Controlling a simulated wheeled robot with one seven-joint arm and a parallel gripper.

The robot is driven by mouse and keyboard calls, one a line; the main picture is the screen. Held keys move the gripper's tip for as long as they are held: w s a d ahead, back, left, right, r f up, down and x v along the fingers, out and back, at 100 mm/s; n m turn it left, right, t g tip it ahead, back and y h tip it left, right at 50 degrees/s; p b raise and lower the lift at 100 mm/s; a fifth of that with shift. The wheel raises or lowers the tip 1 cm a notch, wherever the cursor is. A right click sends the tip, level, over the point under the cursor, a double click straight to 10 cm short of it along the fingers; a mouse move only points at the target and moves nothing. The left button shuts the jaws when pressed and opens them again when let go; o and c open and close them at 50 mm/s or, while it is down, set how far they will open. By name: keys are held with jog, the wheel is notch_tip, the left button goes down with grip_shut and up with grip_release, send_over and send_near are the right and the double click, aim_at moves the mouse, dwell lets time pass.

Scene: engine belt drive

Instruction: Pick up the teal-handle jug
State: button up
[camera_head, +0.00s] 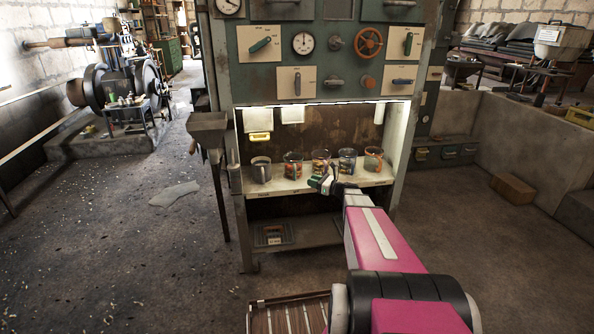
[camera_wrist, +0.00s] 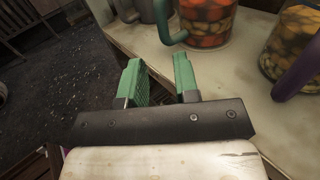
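The teal-handle jug (camera_wrist: 208,22) is a clear jug with orange and red contents, standing on the shelf at the top of the wrist view. Its teal handle (camera_wrist: 166,28) curves down toward my gripper. In the head view this jug appears to be the one (camera_head: 292,165) right of the grey metal jug. My gripper (camera_wrist: 158,62) has two green fingers spread apart with nothing between them. It is in front of the handle, apart from it. In the head view my gripper (camera_head: 322,184) is at the shelf's front edge.
A grey metal jug (camera_head: 261,171) stands left of the teal-handle jug. Purple-handle jug (camera_wrist: 293,45) stands close on the right, with further jugs beyond. The pale shelf (camera_wrist: 245,85) has some bare room at its front; dark floor (camera_wrist: 45,80) lies left.

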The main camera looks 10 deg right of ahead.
aim_at(295, 180)
jog(key=x, duration=1)
jog(key=shift+w+f, duration=0.2)
grip_shut()
